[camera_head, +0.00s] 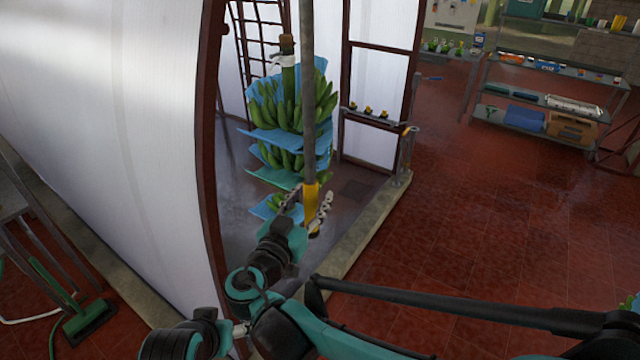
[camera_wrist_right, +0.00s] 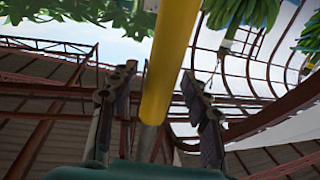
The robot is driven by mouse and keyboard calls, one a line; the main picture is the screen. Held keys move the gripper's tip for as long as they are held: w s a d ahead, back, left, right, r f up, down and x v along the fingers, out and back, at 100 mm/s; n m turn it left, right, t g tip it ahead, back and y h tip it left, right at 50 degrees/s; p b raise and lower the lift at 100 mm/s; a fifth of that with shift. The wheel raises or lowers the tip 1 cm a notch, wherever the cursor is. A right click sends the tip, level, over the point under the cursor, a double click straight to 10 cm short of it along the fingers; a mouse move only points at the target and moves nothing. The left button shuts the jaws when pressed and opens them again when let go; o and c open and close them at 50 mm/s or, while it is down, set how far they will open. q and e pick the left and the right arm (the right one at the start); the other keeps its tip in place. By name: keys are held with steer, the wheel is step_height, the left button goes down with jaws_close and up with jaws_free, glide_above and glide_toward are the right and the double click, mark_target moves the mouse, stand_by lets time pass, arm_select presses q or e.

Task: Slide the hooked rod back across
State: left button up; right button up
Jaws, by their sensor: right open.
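The rod (camera_head: 308,90) is a long grey pole with a yellow lower section (camera_head: 310,192). It hangs roughly upright in the head view, and its top runs out of the picture, so I see no hook there. My right gripper (camera_head: 309,208) is open at the yellow section. In the right wrist view the yellow section (camera_wrist_right: 170,60) passes between the two spread fingers (camera_wrist_right: 160,115), with gaps on both sides. My left gripper does not show in either view.
A banana bunch (camera_head: 290,105) with blue sheets hangs just behind the rod. A white curved wall (camera_head: 110,130) with a dark red frame edge (camera_head: 207,150) stands at left. A low concrete kerb (camera_head: 365,225) runs at right, with open red tiled floor (camera_head: 480,220) beyond.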

steer(key=shift+w+d, duration=0.2)
steer(key=shift+w, duration=0.1)
steer(key=shift+s+a+r, duration=0.15)
steer(key=shift+s+a, duration=0.05)
steer(key=shift+s, duration=0.2)
steer(key=shift+c, duration=0.7)
steer(key=c, duration=0.5)
jaws_close()
arm_select(q)
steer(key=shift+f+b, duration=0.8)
steer(key=shift+b, duration=0.1)
arm_select(e)
steer(key=s+d+x, duration=0.1)
steer(key=d+x, duration=0.1)
steer(key=x, duration=1.1)
steer(key=shift+d, duration=0.2)
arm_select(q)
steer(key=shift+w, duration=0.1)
arm_select(e)
steer(key=shift+w, duration=0.15)
